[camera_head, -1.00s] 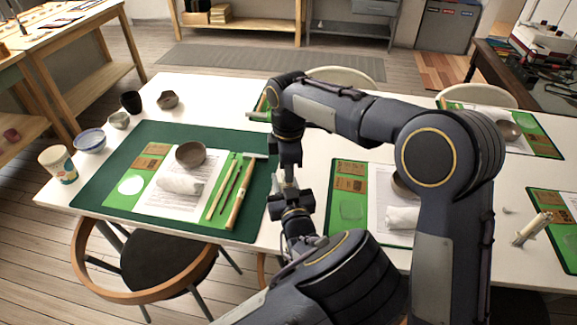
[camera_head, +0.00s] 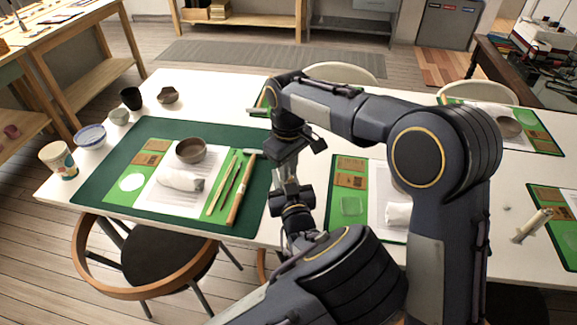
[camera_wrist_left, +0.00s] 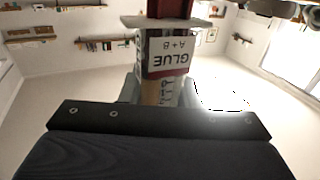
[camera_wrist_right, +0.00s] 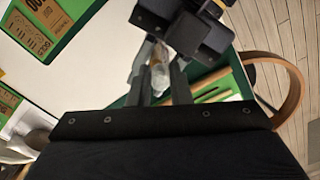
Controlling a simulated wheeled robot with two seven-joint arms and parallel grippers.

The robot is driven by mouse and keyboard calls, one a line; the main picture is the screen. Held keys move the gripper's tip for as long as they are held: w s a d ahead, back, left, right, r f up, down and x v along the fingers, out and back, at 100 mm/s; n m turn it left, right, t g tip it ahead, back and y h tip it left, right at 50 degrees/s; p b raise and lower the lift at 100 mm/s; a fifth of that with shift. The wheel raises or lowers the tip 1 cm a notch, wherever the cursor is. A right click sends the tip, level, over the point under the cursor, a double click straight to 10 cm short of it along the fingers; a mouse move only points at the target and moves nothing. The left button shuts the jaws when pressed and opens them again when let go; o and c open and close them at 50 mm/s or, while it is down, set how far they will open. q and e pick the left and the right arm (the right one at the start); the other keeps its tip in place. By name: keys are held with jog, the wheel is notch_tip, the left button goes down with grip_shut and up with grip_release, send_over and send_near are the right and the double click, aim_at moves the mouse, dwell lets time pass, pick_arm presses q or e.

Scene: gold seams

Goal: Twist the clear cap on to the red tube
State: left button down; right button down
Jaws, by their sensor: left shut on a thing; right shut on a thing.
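My left gripper (camera_head: 290,181) comes up from below and is shut on the red tube (camera_wrist_left: 165,62). In the left wrist view the tube has a white "GLUE A+B" label, a pale flange and a red part beyond it. My right gripper (camera_head: 287,163) is directly above, wrist tilted, and points down. In the right wrist view its fingers (camera_wrist_right: 160,88) are shut on a small whitish see-through thing, the clear cap (camera_wrist_right: 158,76). My left gripper shows just beyond it. The fingers hide whether cap and tube touch.
Cups and bowls line the table's left edge. A syringe-like thing (camera_head: 533,224) is at the right. A chair (camera_head: 150,255) stands in front.

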jog(key=c, duration=1.3)
grip_release()
jog(key=shift+c, duration=0.2)
jog(key=shift+r, duration=2.25)
jog(key=r+n, duration=0.1)
jog(key=r, duration=0.2)
jog(key=shift+w+a+r+n, duration=0.1)
jog(key=shift+w+a+n, duration=0.1)
jog(key=shift+n, duration=0.2)
